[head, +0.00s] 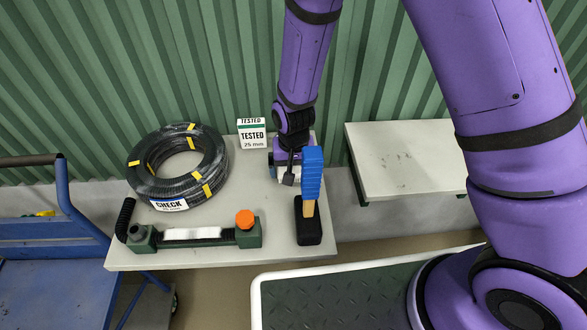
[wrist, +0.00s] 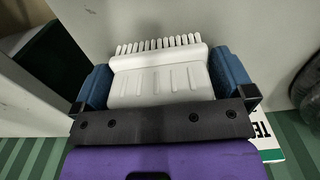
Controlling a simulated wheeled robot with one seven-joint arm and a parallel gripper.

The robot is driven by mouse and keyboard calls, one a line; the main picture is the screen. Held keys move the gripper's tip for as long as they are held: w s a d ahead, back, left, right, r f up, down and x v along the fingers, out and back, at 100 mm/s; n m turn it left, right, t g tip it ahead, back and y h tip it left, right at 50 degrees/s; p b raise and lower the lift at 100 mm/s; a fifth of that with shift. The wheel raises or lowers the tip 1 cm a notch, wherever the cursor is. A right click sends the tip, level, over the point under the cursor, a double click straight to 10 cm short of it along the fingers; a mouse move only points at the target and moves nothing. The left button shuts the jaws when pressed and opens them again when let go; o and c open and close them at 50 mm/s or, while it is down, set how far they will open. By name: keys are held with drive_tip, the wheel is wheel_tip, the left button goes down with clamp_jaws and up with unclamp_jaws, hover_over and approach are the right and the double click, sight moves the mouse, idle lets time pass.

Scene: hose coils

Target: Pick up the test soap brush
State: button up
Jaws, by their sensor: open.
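The soap brush (wrist: 160,80) is white, with a ribbed body and a row of bristles at its far end in the wrist view. My gripper (wrist: 163,82) is open, with one blue finger on each side of the brush body, very close to its sides; I cannot tell whether they touch it. In the head view my gripper (head: 288,170) is low over the right back part of the pale table (head: 225,257), behind a mallet. The brush is mostly hidden there by my gripper and the mallet.
The mallet (head: 311,175) stands on its black head, blue grip up, just in front of my gripper. A black hose coil (head: 150,180), a "TESTED" sign (head: 252,138) and a green fixture with an orange knob (head: 245,219) share the table. An empty side table (head: 400,165) is right.

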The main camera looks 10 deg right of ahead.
drive_tip(key=shift+f, duration=0.25)
drive_tip(key=c, duration=0.7)
drive_tip(key=shift+c, duration=0.2)
wheel_tip(320, 180, up, 10)
drive_tip(key=shift+r, duration=0.1)
drive_tip(key=shift+o, duration=1)
